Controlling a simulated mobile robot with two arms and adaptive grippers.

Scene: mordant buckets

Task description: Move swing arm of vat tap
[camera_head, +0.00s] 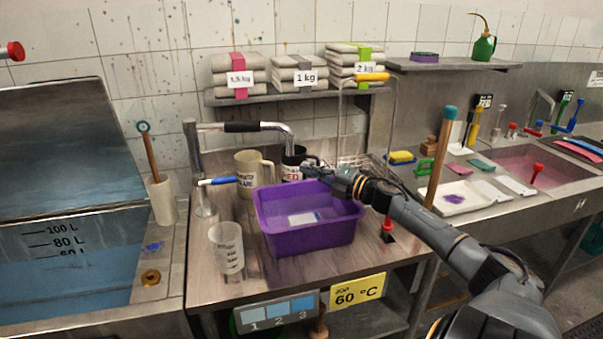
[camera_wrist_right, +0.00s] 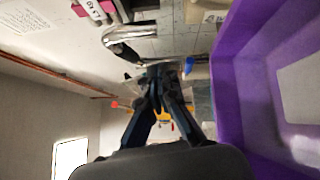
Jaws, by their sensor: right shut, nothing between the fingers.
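The vat tap (camera_head: 196,165) is a grey upright post behind the left part of the steel worktop. Its silver swing arm (camera_head: 212,127) runs right from the post top, with a black sleeve (camera_head: 242,127) and a down-turned spout (camera_head: 290,141) near the dark mug. The chrome pipe also shows in the right wrist view (camera_wrist_right: 132,38), at upper left. My right gripper (camera_head: 308,170) is shut and empty. It is above the back of the purple basin, lower than the spout and apart from the sleeve. Its fingertips show closed together in the right wrist view (camera_wrist_right: 159,82). My left gripper is out of view.
The purple basin (camera_head: 310,238) stands below my right gripper. A cream jug (camera_head: 246,172) and a dark mug (camera_head: 291,160) stand behind it. A blue-tipped lever (camera_head: 218,181) sticks out from the post. A beaker (camera_head: 227,255) stands at front left. A wooden-handled tool (camera_head: 440,150) rises at right.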

